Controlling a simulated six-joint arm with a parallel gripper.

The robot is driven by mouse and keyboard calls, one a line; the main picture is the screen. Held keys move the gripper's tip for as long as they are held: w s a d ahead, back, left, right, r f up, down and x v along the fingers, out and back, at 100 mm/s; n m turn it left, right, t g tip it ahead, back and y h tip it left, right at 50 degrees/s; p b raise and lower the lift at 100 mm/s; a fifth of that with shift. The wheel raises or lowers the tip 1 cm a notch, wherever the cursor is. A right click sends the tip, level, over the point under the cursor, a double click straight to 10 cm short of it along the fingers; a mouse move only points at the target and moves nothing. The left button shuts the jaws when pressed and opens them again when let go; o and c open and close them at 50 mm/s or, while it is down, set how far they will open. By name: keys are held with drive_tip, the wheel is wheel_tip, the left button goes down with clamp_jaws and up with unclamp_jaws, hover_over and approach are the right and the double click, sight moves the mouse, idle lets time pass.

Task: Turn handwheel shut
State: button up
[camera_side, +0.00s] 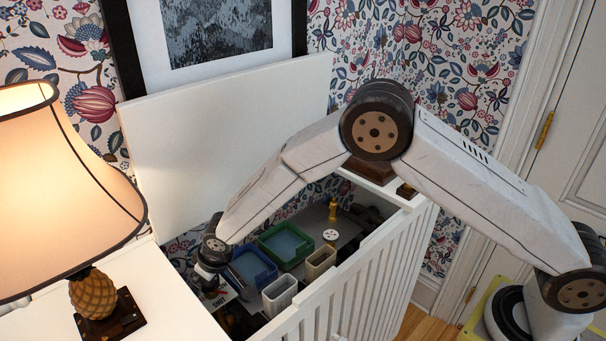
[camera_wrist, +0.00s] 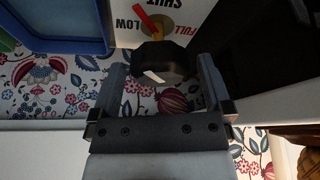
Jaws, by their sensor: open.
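The handwheel shows in the wrist view as a dark, faceted knob (camera_wrist: 168,66) with a yellow part behind it. A red pointer (camera_wrist: 146,18) slants up and left from there over a white dial plate (camera_wrist: 126,36). The plate carries the words SHUT, LOW and FULL; the pointer tip lies between LOW and SHUT. My gripper (camera_wrist: 162,74) is open, one finger on each side of the dark knob. I cannot tell whether either finger touches it. In the side view my gripper (camera_side: 210,279) is low inside the white cabinet, and my wrist hides the handwheel.
Blue (camera_side: 250,267) and green (camera_side: 286,244) trays lie right of my gripper. Two cream bins (camera_side: 280,294) stand near the slatted front wall (camera_side: 352,290). A raised white lid (camera_side: 225,125) stands behind. A lit lamp (camera_side: 65,180) is at left.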

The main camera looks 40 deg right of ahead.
drive_tip(key=shift+w+d+n+g+y, duration=0.1)
drive_tip(key=shift+n+g+y, duration=0.25)
drive_tip(key=shift+n, duration=0.95)
drive_tip(key=shift+n+g+y, duration=0.15)
drive_tip(key=shift+n+y, duration=0.4)
drive_tip(key=shift+n, duration=0.75)
drive_tip(key=v, duration=0.8)
drive_tip(key=s+d+r+m+h, duration=0.1)
drive_tip(key=s+d+r+m, duration=0.1)
drive_tip(key=s+d, duration=0.5)
drive_tip(key=s+d+r+m+h, duration=0.1)
drive_tip(key=s+d+r+m, duration=0.2)
drive_tip(key=s+d, duration=0.4)
drive_tip(key=shift+s+d+m+h, duration=0.3)
drive_tip(key=shift+d+m, duration=0.6)
drive_tip(key=shift+d, duration=1.85)
